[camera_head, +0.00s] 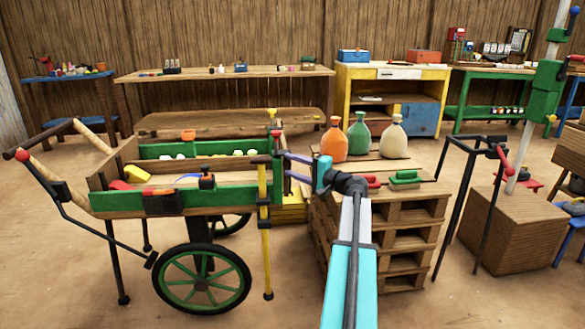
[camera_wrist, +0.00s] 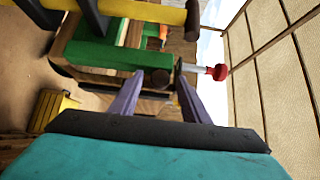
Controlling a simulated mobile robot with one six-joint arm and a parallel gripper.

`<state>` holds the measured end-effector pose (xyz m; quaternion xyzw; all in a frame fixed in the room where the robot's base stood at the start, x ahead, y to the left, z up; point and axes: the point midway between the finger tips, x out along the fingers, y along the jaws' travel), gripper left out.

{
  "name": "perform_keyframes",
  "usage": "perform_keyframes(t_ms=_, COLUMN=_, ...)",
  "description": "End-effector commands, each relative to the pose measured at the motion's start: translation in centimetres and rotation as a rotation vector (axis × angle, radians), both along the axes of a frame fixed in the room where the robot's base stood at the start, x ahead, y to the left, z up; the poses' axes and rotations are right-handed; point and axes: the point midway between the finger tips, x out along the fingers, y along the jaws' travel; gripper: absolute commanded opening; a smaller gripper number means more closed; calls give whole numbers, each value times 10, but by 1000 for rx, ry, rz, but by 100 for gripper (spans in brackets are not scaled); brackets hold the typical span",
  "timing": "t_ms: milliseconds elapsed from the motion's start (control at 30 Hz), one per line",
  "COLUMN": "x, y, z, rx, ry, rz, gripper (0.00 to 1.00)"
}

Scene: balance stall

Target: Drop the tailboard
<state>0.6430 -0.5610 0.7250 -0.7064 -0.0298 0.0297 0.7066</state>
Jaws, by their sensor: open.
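The wooden cart (camera_head: 130,203) with green side boards stands at the left. A red knob (camera_head: 276,133) sits at its right end, above the dark end fittings. In the wrist view the red knob (camera_wrist: 217,72) is on a short metal pin beside a green board (camera_wrist: 105,52). The tailboard at this end is seen nearly edge-on, and I cannot make out its outline. My gripper (camera_head: 289,157) is at the cart's right end. In the wrist view its two purple fingers (camera_wrist: 158,88) are apart, with a dark round peg end (camera_wrist: 160,77) showing between them; contact is unclear.
A yellow post (camera_head: 264,205) stands at the cart's near right corner. A pallet stack (camera_head: 408,238) right of the cart bears three bottles (camera_head: 358,136) and green-and-red tools (camera_head: 405,177). A black stand (camera_head: 483,205) and wooden box (camera_head: 520,225) are further right. Open floor lies in front.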

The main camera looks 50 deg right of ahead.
Motion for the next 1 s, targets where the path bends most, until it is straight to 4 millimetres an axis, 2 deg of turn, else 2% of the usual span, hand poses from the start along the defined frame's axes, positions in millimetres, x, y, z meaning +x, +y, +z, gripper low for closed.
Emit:
perform_keyframes(t_ms=67, x=0, y=0, z=0, rx=0, ry=0, rz=0, gripper=41)
perform_keyframes(t_ms=300, x=0, y=0, z=0, rx=0, ry=0, rz=0, gripper=0)
perform_keyframes(t_ms=667, x=-3, y=-4, z=-1, rx=10, ry=-7, rz=-3, gripper=0)
perform_keyframes(t_ms=1000, x=-23, y=-27, z=-7, rx=83, ry=-72, rz=-20, gripper=0)
